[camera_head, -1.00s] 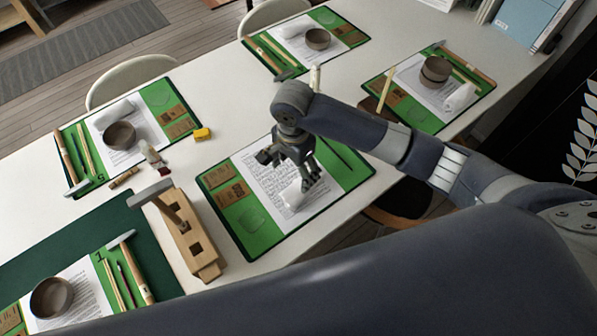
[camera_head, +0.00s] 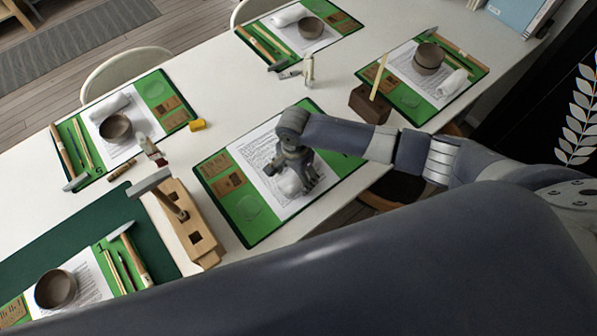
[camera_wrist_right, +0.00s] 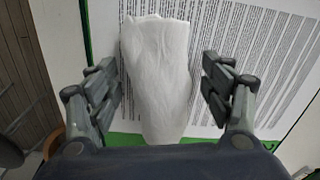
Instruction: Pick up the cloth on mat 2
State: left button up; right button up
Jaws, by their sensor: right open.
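The white cloth (camera_head: 289,184) is a rolled bundle lying on the printed sheet of the middle green mat (camera_head: 253,222). I cannot read that mat's number. In the right wrist view the cloth (camera_wrist_right: 158,75) lies lengthwise between the two fingers. My right gripper (camera_head: 305,182) is over the cloth, hiding part of it in the head view. In the wrist view my right gripper (camera_wrist_right: 160,92) is open, with a finger on each side of the cloth and a gap on both sides. My left gripper is not in view.
A wooden stand with a hammer (camera_head: 191,222) is left of the middle mat. A dark wooden block with a stick (camera_head: 370,103) stands beyond its right corner. Other mats with bowls (camera_head: 116,127) lie around.

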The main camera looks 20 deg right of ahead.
jog(key=shift+c, duration=0.6)
jog(key=c, duration=1)
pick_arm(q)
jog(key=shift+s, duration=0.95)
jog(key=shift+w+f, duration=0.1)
pick_arm(e)
jog(key=shift+r, duration=0.1)
